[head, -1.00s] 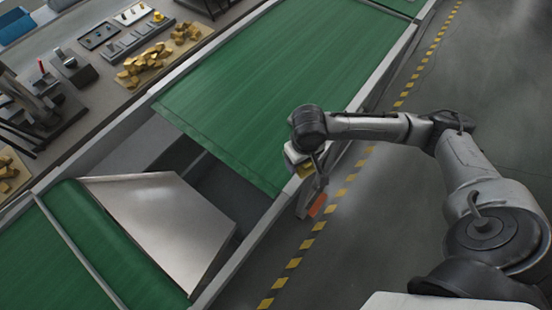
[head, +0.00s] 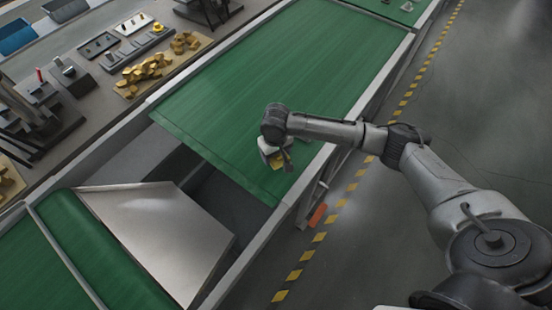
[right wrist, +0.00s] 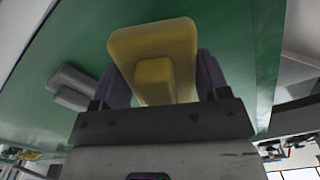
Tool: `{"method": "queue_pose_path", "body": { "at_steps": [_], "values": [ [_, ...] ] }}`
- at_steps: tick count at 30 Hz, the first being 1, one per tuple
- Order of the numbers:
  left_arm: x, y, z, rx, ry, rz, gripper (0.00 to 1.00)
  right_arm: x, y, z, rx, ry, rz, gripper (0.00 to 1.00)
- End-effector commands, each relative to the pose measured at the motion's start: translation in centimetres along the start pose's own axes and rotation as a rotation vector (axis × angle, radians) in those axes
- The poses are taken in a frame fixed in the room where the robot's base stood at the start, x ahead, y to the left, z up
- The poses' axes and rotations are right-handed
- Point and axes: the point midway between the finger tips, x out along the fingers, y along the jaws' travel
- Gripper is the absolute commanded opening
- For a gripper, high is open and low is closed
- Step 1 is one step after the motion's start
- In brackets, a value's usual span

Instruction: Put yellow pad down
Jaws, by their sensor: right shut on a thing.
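The yellow pad (right wrist: 155,42) is between the two fingers of my right gripper (right wrist: 155,85) in the right wrist view, with the green conveyor belt behind it. In the head view my right gripper (head: 276,160) is over the near right part of the green belt (head: 255,85), close to its lower end. Only a small yellow patch of the pad (head: 278,163) shows there. I cannot tell whether the pad touches the belt. My left gripper is not in view.
A sloped metal chute (head: 160,235) stands at the lower left, beside a dark gap below the belt's end. Grey blocks (right wrist: 75,85) show beside the gripper in the right wrist view. A bench with yellow pieces (head: 146,70) is at upper left. The upper belt is clear.

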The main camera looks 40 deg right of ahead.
Motion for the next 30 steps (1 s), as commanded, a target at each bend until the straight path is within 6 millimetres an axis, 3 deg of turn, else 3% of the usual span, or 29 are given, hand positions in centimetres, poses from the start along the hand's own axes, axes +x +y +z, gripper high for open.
{"method": "queue_pose_path", "body": {
  "at_steps": [11,25,26,30],
  "values": [
    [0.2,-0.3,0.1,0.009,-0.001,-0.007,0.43,3.8,0.0,0.1,0.001,-0.001,0.001,0.39],
    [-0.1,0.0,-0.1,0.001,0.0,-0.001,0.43,4.4,0.0,0.1,0.0,0.0,0.001,0.39],
    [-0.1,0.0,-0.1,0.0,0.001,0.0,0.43,4.5,0.0,0.1,0.0,0.0,0.001,0.69],
    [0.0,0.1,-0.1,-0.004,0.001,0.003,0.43,4.5,0.0,0.1,0.0,0.0,0.002,0.83]
  ]
}}
